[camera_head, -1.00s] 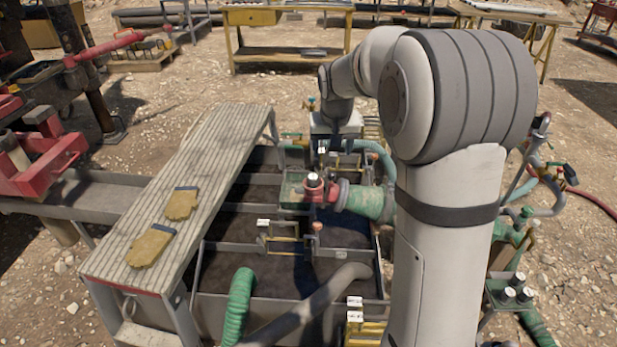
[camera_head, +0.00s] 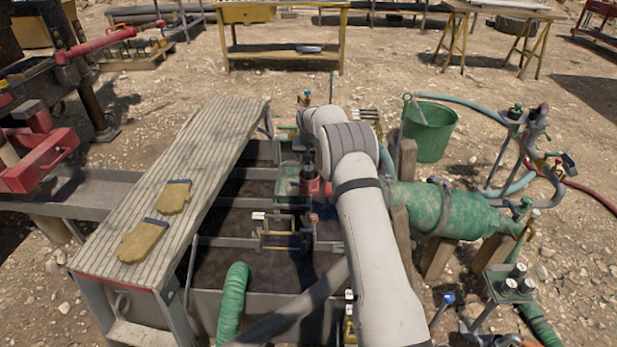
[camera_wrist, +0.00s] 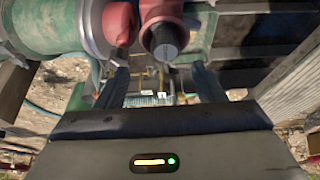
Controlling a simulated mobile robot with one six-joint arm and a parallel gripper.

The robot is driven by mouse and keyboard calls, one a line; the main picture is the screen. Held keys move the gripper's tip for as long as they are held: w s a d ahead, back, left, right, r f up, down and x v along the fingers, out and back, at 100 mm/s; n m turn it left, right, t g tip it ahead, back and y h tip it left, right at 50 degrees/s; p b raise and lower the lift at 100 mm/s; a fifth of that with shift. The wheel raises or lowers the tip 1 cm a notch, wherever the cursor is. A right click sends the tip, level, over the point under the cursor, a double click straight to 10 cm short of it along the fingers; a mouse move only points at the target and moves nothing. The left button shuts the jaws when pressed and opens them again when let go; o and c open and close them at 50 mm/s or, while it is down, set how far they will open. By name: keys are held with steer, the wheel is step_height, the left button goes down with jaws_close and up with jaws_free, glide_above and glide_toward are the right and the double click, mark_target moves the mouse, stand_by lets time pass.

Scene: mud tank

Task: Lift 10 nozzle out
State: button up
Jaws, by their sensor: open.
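My gripper (camera_wrist: 163,78) shows in the wrist view as two dark fingers spread apart with nothing held between them. Beyond and between the fingers is a small rack (camera_wrist: 150,99) with pale labels and yellow parts, small and blurred. I cannot make out a number or tell which part is the 10 nozzle. In the head view my arm hides the gripper. A yellow rack with white labels (camera_head: 280,240) sits over the mud tank (camera_head: 262,296). Dark cylinders with pale tops (camera_head: 513,280) stand on a green tray at the right.
A red fitting with a grey cap (camera_wrist: 164,38) and a green pipe (camera_wrist: 50,28) lie close to the fingers. A ribbed walkway (camera_head: 205,150) holds yellow gloves (camera_head: 143,240). A green bucket (camera_head: 430,132) stands behind the green cylinder (camera_head: 450,212). Green hose (camera_head: 233,300) enters the tank.

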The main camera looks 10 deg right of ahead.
mark_target(309, 169)
steer(key=shift+a+x, duration=0.2)
steer(key=shift+x, duration=1.75)
steer(key=shift+a+x, duration=0.15)
steer(key=shift+x, duration=1.75)
steer(key=shift+w, duration=0.1)
steer(key=c, duration=1.1)
